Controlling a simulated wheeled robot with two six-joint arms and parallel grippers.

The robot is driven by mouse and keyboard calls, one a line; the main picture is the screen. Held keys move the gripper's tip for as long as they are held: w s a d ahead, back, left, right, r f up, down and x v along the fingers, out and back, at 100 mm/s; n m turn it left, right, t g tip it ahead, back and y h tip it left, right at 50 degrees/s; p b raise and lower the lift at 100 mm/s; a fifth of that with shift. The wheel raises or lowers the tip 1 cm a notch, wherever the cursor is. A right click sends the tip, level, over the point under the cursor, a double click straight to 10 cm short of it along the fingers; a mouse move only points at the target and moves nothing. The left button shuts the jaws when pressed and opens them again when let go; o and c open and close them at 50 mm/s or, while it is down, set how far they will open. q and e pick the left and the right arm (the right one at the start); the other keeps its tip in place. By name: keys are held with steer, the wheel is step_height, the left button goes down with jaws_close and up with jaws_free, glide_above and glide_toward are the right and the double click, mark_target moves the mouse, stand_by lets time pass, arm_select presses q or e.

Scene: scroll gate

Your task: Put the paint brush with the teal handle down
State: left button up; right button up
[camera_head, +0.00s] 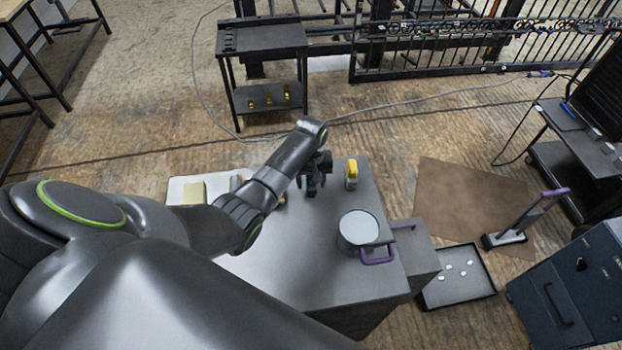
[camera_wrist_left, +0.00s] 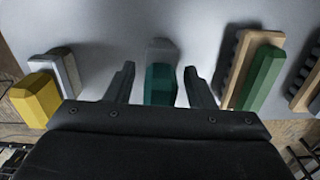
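The paint brush with the teal handle (camera_wrist_left: 160,83) is between the two fingers of my left gripper (camera_wrist_left: 160,86) in the left wrist view. Its grey end points away from the palm, over the grey table top. The fingers are apart, with a visible gap on each side of the handle. In the head view my left gripper (camera_head: 314,178) is low over the far part of the table, and a bit of teal shows below it. Whether the brush touches the table is hard to tell. My right gripper is not in view.
A yellow-handled tool (camera_head: 351,172) stands close to the right of my left gripper. A green-handled brush (camera_wrist_left: 262,80) is on the other side in the wrist view. A round pot (camera_head: 361,229) stands on the grey table (camera_head: 300,265). The table's middle is clear.

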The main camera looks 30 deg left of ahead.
arm_select(q)
steer(key=shift+r, duration=0.1)
steer(key=shift+f+b, duration=0.3)
steer(key=shift+b, duration=0.25)
steer(key=shift+r, duration=0.25)
steer(key=r+b, duration=0.1)
steer(key=r, duration=0.2)
steer(key=r+b, duration=0.1)
steer(key=r, duration=0.2)
steer(key=w+r+b, duration=0.1)
steer(key=r, duration=0.2)
steer(key=shift+a, duration=0.1)
step_height(320, 180, up, 8)
steer(key=p, duration=0.5)
steer(key=shift+p, duration=0.4)
steer(key=shift+s, duration=0.15)
